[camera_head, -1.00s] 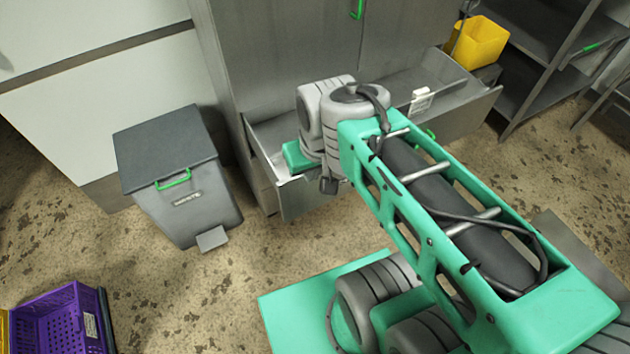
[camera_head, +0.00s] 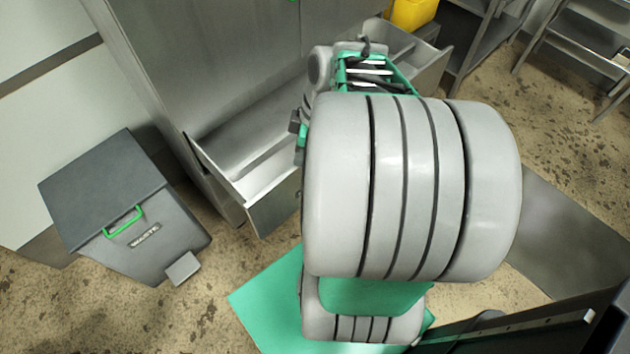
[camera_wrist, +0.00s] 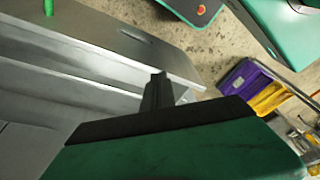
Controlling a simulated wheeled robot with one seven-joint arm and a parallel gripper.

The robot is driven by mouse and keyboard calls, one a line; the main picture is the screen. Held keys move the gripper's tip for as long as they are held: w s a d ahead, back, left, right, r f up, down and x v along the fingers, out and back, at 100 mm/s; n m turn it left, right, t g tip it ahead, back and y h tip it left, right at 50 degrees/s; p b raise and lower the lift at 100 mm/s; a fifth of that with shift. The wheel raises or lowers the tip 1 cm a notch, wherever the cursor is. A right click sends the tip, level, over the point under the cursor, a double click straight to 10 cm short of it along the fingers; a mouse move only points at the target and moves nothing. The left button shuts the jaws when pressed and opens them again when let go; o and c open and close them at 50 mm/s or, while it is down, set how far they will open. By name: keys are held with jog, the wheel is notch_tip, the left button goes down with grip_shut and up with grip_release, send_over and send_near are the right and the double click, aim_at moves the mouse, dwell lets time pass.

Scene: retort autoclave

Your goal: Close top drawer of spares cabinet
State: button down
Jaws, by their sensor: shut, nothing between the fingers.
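The spares cabinet (camera_head: 190,60) is a grey metal cabinet at the top of the head view. Its open drawer (camera_head: 278,207) sticks out toward me, with a bare-looking inside on the left; my arm covers the middle of its front. In the wrist view the drawer's grey front (camera_wrist: 150,50) runs across the upper part, with a bit of green handle (camera_wrist: 47,7) at the top edge. My gripper (camera_wrist: 158,78) is shut and empty, its dark fingertips showing over the drawer near its rim; I cannot tell whether they touch it.
A dark grey waste bin (camera_head: 130,210) with a green handle stands left of the cabinet. A yellow bin (camera_head: 412,14) and metal shelving (camera_head: 480,40) stand at the back right. Purple and yellow crates (camera_wrist: 250,85) show in the wrist view. Speckled floor is open between bin and drawer.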

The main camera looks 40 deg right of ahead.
jog(key=s+d+f+n+t+y+b, duration=0.3)
jog(key=s+d+f+n+t, duration=0.1)
jog(key=s+d+f+n, duration=0.4)
jog(key=w+a+f, duration=0.3)
jog(key=w+f, duration=0.4)
jog(key=w, duration=0.1)
jog(key=shift+a+n, duration=0.2)
jog(key=shift+n, duration=0.2)
jog(key=shift+w+b, duration=0.15)
jog(key=shift+b, duration=0.15)
